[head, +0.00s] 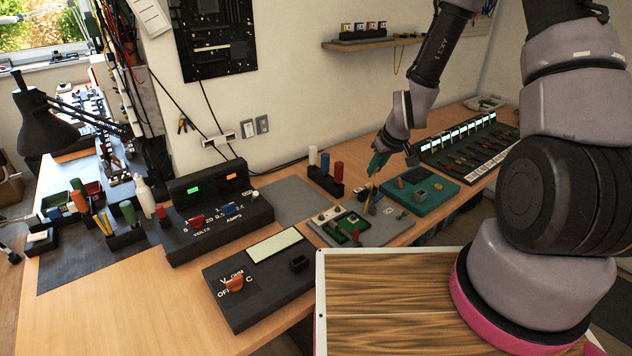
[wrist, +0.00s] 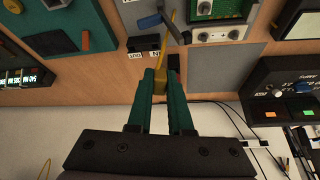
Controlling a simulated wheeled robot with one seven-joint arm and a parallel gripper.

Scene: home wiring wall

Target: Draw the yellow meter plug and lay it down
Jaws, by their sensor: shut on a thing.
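My gripper (head: 378,165) is over the grey board toward the back of the bench, pointing down. In the wrist view its two teal fingers (wrist: 160,84) are shut on a small yellow plug (wrist: 159,88). A thin yellow strip, perhaps its lead, runs from the plug past a blue lever (wrist: 150,21). In the head view the yellow piece (head: 371,187) shows as a slim slanted line below the fingers. Black blocks with white labels (wrist: 135,56) lie just beyond the fingertips. I cannot tell whether the plug touches a socket.
A dark meter box (head: 255,285) with an orange knob stands at the front. A teal tray (head: 440,190) is right of the gripper. Bare wood (head: 130,290) is clear at front left.

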